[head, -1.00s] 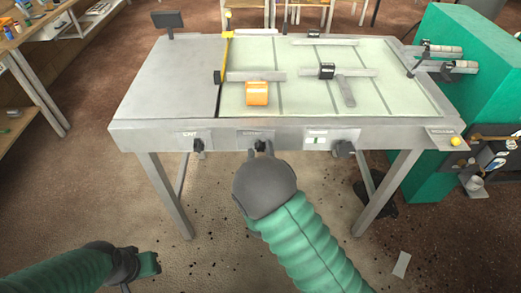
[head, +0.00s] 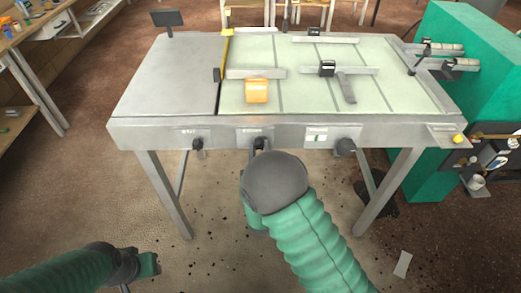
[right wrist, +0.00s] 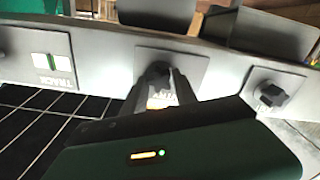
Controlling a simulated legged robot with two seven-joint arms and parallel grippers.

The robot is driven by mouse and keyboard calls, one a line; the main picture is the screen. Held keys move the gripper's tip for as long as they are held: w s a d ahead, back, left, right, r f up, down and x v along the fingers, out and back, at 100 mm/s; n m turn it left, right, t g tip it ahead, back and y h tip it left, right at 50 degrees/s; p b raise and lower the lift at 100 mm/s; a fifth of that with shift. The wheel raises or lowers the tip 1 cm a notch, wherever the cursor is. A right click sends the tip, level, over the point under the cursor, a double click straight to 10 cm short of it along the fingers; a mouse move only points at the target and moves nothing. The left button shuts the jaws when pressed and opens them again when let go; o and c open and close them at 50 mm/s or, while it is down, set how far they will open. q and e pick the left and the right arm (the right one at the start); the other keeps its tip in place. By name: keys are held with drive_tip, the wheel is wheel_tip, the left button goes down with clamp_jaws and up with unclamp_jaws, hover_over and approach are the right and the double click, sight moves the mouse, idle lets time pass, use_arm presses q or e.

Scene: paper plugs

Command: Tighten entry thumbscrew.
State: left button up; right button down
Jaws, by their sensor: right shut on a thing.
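The entry thumbscrew (head: 260,144) is a small dark knob on the middle plate of the table's front panel. It also shows in the right wrist view (right wrist: 158,70), partly hidden by my fingers. My right gripper (right wrist: 157,82) is shut on it, with a dark finger on each side of the knob. In the head view my own round wrist covers most of that gripper. My left gripper (head: 150,264) hangs low at the left, away from the table, and I cannot tell how its jaws stand.
A second dark knob (head: 198,144) sits to the left and a third (head: 346,147) to the right, beside the track plate (head: 317,138). The grey-topped table (head: 165,80) carries an orange block (head: 257,91) and metal bars. A green cabinet (head: 440,120) stands at the right.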

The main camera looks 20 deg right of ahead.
drive_tip(key=m+b, duration=0.2)
drive_tip(key=m, duration=0.2)
drive_tip(key=shift+f, duration=0.2)
drive_tip(key=m+b, duration=0.3)
drive_tip(key=m, duration=0.1)
drive_tip(key=m+b, duration=0.2)
drive_tip(key=m, duration=0.1)
drive_tip(key=shift+m, duration=0.4)
drive_tip(key=m+b, duration=0.4)
drive_tip(key=shift+m, duration=0.3)
drive_tip(key=shift+r, duration=0.15)
drive_tip(key=c, duration=1)
unclamp_jaws()
drive_tip(key=shift+c, duration=0.2)
